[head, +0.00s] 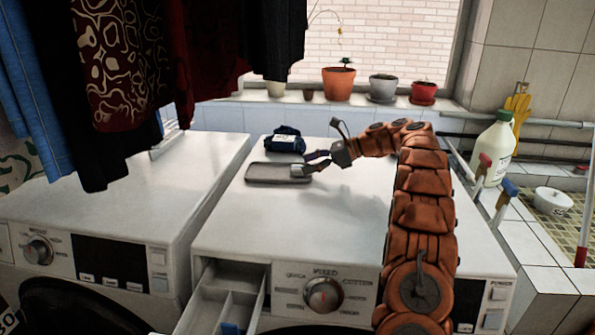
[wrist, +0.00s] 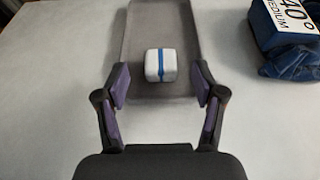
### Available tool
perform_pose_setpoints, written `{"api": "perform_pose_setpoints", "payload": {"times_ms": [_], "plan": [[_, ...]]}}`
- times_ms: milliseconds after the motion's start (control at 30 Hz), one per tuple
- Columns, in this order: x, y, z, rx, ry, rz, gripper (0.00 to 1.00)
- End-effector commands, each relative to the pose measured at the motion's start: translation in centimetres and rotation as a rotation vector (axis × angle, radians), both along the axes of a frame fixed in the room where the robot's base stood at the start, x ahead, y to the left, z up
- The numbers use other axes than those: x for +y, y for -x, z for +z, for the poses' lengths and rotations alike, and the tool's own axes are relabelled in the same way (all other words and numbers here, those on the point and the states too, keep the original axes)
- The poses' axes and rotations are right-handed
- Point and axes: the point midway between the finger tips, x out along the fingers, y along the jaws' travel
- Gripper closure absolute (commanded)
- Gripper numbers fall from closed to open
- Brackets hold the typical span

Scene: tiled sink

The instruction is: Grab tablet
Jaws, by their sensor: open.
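The tablet (wrist: 160,66) is a small white block with a blue stripe. In the wrist view it lies on a grey tray (wrist: 160,20), near the tray's near end. My gripper (wrist: 160,86) is open, with one purple-padded finger to each side of the tablet and the tray's near end. Gaps show between the fingers and the tablet, which sits slightly beyond the fingertips. In the head view my gripper (head: 308,164) is at the right end of the tray (head: 262,174), on the right washing machine. I cannot clearly make out the tablet there.
A dark blue cloth bundle with a "40° medium" label (head: 285,139) sits just behind the tray. Clothes (head: 120,60) hang at upper left. An open detergent drawer (head: 225,300) juts from the right machine (head: 290,225). Its top is otherwise mostly clear.

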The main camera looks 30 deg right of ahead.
Motion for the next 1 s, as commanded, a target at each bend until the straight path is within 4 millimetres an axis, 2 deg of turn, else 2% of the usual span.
{"api": "perform_pose_setpoints", "payload": {"times_ms": [300, 633, 1000], "plan": [[1.8, -1.4, -1.1, -0.001, 0.002, -0.002, 0.31], [2.1, -1.6, -1.2, -0.001, 0.002, -0.001, 0.31], [2.1, -1.6, -1.2, -0.001, 0.002, -0.001, 0.69]]}}
